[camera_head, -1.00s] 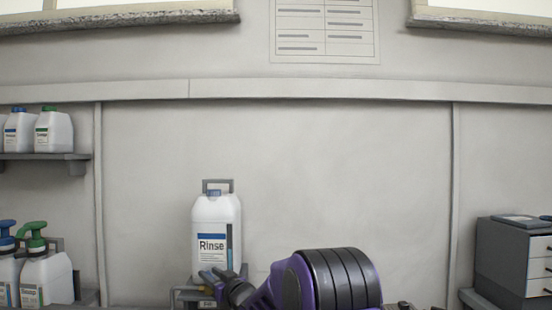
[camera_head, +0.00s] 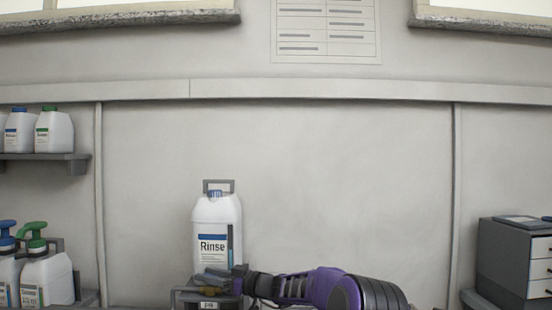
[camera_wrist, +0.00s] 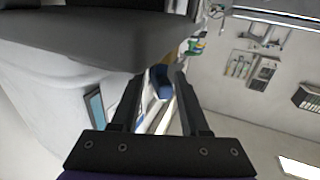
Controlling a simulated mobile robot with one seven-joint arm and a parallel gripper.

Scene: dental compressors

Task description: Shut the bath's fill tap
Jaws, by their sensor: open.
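My gripper (camera_wrist: 157,84) is open in the wrist view, with its two dark fingers apart. A small blue part (camera_wrist: 161,82) appears between the fingertips; I cannot tell whether it is the tap or something farther back, or whether a finger touches it. In the head view my gripper (camera_head: 236,279) is low in the picture, just in front of the white Rinse container (camera_head: 217,222) and by its grey stand (camera_head: 187,298).
Pump bottles (camera_head: 45,280) stand at the lower left, below a shelf (camera_head: 45,157) of white jugs. A grey drawer unit (camera_head: 505,258) stands at the right. The wall behind the container is bare. A dark grey block (camera_wrist: 100,35) fills the wrist view's upper left.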

